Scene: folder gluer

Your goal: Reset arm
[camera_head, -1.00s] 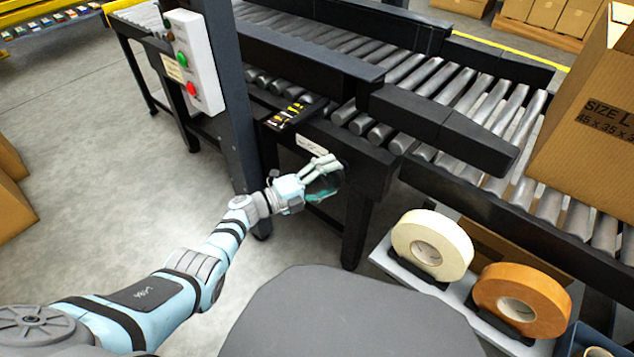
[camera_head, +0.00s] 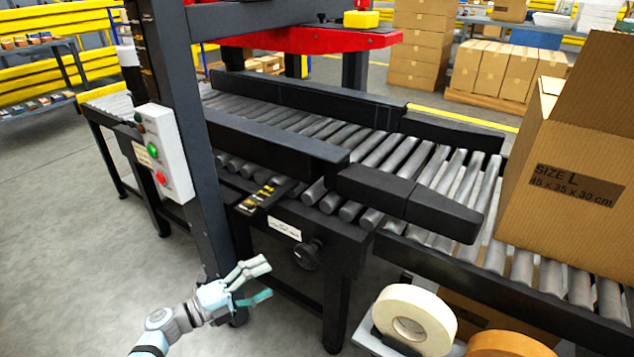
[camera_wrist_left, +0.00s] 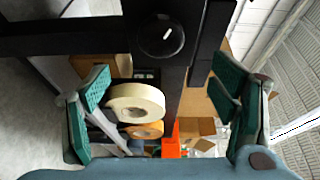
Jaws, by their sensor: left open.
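My left gripper (camera_head: 262,283) is in the lower middle of the head view, in front of the black conveyor frame. It is open and empty, with its fingers apart. In the left wrist view its two green-padded fingers (camera_wrist_left: 168,100) stand wide apart at the sides with nothing between them. A black round knob (camera_head: 308,254) on the conveyor frame is just right of and above the gripper, apart from it. The knob also shows at the top of the left wrist view (camera_wrist_left: 161,36). My right gripper is not in view.
The roller conveyor (camera_head: 352,150) crosses the view, with a large size L box (camera_head: 570,170) on its right. A control panel (camera_head: 165,152) hangs on the dark post. White tape (camera_head: 415,318) and orange tape (camera_head: 508,345) stand at lower right. Floor at left is clear.

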